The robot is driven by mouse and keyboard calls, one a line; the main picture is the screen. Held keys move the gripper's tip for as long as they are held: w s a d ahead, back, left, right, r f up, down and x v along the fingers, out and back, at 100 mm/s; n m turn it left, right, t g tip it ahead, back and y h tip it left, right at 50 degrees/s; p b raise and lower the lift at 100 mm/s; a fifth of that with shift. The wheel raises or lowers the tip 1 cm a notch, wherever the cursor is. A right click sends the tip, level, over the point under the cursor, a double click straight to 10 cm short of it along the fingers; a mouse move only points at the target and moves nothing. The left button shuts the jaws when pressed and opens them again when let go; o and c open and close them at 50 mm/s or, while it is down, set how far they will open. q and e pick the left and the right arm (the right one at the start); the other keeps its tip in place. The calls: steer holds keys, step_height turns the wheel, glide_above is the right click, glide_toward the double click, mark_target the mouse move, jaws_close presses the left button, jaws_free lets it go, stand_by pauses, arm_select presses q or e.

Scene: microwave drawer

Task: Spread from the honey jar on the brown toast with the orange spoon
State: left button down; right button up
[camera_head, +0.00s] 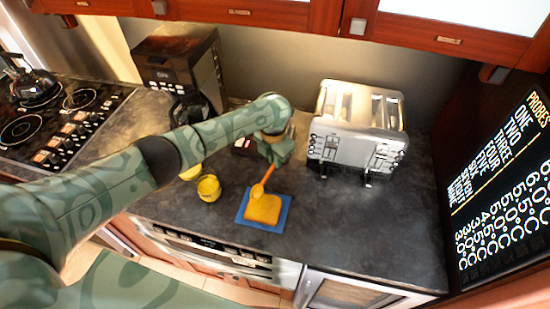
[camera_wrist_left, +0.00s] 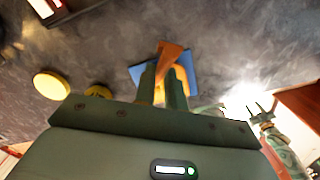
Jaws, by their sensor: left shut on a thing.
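The orange spoon (camera_head: 268,176) slants down from my left gripper (camera_head: 274,164), which is shut on its handle. Its bowl is over the near-left upper part of the golden-brown toast (camera_head: 264,210); I cannot tell whether it touches. The toast lies on a blue square mat (camera_head: 243,218). The honey jar (camera_head: 209,190), open and yellow inside, stands left of the mat. In the left wrist view the spoon (camera_wrist_left: 171,48) shows between my left fingers (camera_wrist_left: 163,76) and hides part of the toast. My right gripper (camera_wrist_left: 266,107) appears at the right there, fingers apart and empty.
A yellow round thing (camera_head: 192,173) lies behind the jar. A coffee maker (camera_head: 182,70) and a silver toaster (camera_head: 356,128) stand at the back. The stove (camera_head: 60,120) is at the left. The counter right of the mat is clear.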

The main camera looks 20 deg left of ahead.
arm_select(q)
steer(key=shift+r+p, duration=2.35)
steer(key=shift+r, duration=0.45)
steer(key=shift+f, duration=0.1)
